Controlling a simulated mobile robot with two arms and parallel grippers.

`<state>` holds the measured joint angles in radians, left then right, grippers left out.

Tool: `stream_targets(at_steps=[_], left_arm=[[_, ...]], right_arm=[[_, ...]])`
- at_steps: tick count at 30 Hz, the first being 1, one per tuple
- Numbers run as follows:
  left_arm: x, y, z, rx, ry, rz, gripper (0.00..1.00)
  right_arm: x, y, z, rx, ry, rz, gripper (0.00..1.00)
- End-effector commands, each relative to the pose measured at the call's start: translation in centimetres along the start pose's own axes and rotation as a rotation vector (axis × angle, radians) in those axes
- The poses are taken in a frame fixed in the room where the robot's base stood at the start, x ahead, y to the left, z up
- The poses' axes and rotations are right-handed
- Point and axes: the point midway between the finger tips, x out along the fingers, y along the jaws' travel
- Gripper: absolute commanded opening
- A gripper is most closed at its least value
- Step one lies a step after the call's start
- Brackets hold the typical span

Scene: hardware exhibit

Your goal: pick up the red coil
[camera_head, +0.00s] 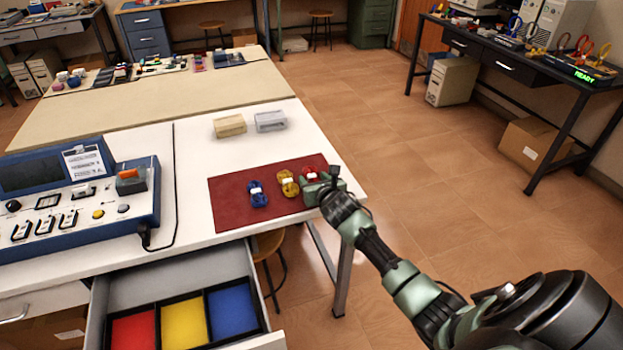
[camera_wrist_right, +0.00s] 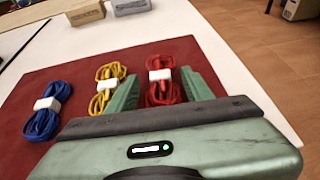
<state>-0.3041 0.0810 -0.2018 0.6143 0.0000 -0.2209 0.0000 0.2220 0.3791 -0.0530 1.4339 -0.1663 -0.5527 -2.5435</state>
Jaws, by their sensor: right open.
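The red coil (camera_head: 310,173) lies at the right end of the red mat (camera_head: 228,207) on the white table, partly hidden by my right gripper (camera_head: 317,183) in the head view. In the right wrist view the red coil (camera_wrist_right: 161,78), with a white band, shows between the two green fingers of my right gripper (camera_wrist_right: 162,92). The fingers are apart, with one on each side of the coil. I cannot tell whether they touch it. My left gripper is not in view.
A yellow coil (camera_head: 289,188) and a blue coil (camera_head: 257,199) lie left of the red one. Two small blocks, beige (camera_head: 229,126) and grey (camera_head: 270,121), stand behind the mat. An open drawer (camera_head: 262,341) with red, yellow and blue compartments is below. A blue console (camera_head: 75,200) stands left.

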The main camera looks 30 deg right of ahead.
Motion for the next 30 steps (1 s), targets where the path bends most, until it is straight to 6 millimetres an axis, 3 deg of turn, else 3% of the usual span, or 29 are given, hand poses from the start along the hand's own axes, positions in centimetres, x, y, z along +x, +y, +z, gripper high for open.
stream_targets(at_steps=[8, 14, 23, 30], left_arm=[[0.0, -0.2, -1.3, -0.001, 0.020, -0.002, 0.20], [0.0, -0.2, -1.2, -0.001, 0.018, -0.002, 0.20], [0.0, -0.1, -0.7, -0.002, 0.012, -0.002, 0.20], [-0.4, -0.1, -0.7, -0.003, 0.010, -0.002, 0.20]], right_arm=[[0.4, 0.0, 0.0, -0.001, 0.001, 0.000, 0.51], [0.4, 0.0, 0.0, 0.000, 0.001, 0.000, 0.02], [0.3, 0.0, 0.2, -0.001, -0.001, 0.000, 0.02], [-0.7, 0.0, 2.6, -0.003, -0.004, 0.001, 0.02]])
